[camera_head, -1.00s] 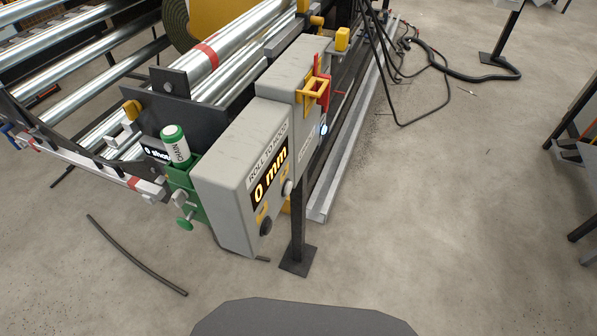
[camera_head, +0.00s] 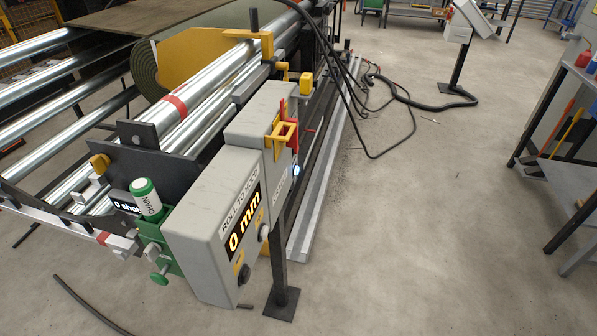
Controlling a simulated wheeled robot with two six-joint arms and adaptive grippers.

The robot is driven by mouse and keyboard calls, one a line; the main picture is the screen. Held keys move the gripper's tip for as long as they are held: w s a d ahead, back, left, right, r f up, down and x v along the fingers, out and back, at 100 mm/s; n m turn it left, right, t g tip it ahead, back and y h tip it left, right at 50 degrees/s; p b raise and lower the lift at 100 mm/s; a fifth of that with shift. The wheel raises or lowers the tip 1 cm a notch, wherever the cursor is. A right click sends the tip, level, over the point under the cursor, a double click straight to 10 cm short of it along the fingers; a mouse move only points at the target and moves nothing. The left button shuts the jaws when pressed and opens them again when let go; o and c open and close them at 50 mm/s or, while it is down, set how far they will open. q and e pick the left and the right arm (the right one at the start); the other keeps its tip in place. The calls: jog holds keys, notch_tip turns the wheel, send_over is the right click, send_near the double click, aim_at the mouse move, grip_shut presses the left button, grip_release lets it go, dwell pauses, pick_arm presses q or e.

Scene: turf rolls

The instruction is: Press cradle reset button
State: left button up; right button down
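A grey control box (camera_head: 213,224) stands on a dark post at the end of the roller cradle (camera_head: 190,110). Its front carries a "ROLL TO ..." label and a lit "0 mm" display (camera_head: 243,221). Below the display are a dark round knob (camera_head: 244,273) and a pale round one (camera_head: 264,232). A second grey box (camera_head: 262,117) behind it has a small blue-white lit round button (camera_head: 296,170) on its right face, beside a label too small to read surely. Neither gripper is in view.
A yellow bracket with a red lever (camera_head: 287,130) juts above the lit button. A green "CHAIN" bottle (camera_head: 146,197) sits left of the box. Black cables (camera_head: 385,100) hang behind. The post's foot plate (camera_head: 282,303) is on the floor. Open concrete floor (camera_head: 430,220) lies right; a workbench (camera_head: 575,150) stands far right.

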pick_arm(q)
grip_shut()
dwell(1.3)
